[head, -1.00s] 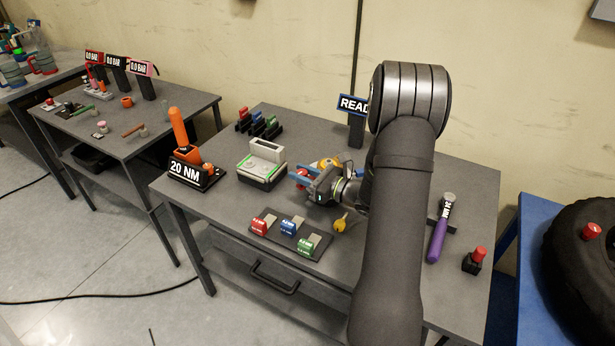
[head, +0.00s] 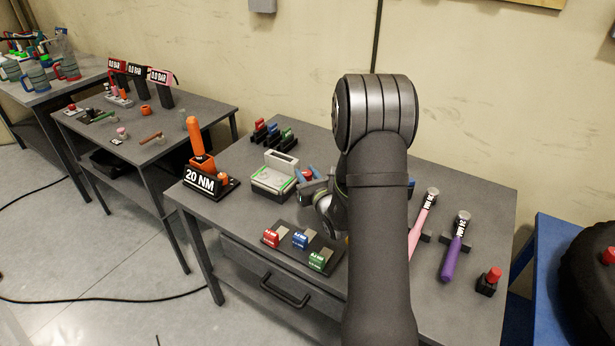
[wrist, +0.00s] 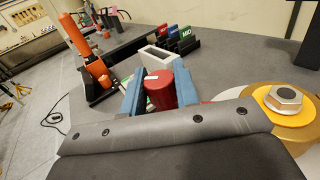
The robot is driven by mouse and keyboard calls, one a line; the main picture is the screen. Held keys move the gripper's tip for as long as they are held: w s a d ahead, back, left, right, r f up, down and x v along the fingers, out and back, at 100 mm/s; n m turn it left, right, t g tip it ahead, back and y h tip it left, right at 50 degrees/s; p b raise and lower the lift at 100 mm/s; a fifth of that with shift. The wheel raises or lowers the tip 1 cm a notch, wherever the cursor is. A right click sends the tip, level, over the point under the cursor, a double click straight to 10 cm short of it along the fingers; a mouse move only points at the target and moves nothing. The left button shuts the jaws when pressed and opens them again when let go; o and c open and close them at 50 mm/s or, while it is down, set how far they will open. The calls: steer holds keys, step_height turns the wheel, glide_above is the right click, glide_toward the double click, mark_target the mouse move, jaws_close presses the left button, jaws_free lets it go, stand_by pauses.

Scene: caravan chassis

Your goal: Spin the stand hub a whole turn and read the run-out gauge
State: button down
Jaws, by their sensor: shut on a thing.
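The stand hub is mostly hidden behind my arm in the head view. In the wrist view I take it to be the tan-gold disc (wrist: 240,125) with a yellow ring and a hex nut (wrist: 284,97) at its middle, at the right edge. My gripper (wrist: 160,88) has blue fingers, shut on a red cylindrical knob (wrist: 160,91) left of the disc. The knob also shows small between the fingertips in the head view (head: 307,175). How the knob joins the disc is hidden. No gauge reading can be seen in either view now.
Left of my gripper stands a grey box with green trim (head: 272,182). An orange-handled tool sits in its 20 NM holder (head: 212,186). A tray of red, blue and green tags (head: 300,240) lies in front. Pink (head: 423,222) and purple (head: 455,250) wrenches lie right.

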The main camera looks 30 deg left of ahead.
stand_by(0.3)
steer(key=c, duration=1.1)
jaws_free()
steer(key=shift+c, duration=0.2)
steer(key=v, duration=1.7)
steer(key=shift+d+r, duration=0.1)
steer(key=shift+d, duration=0.05)
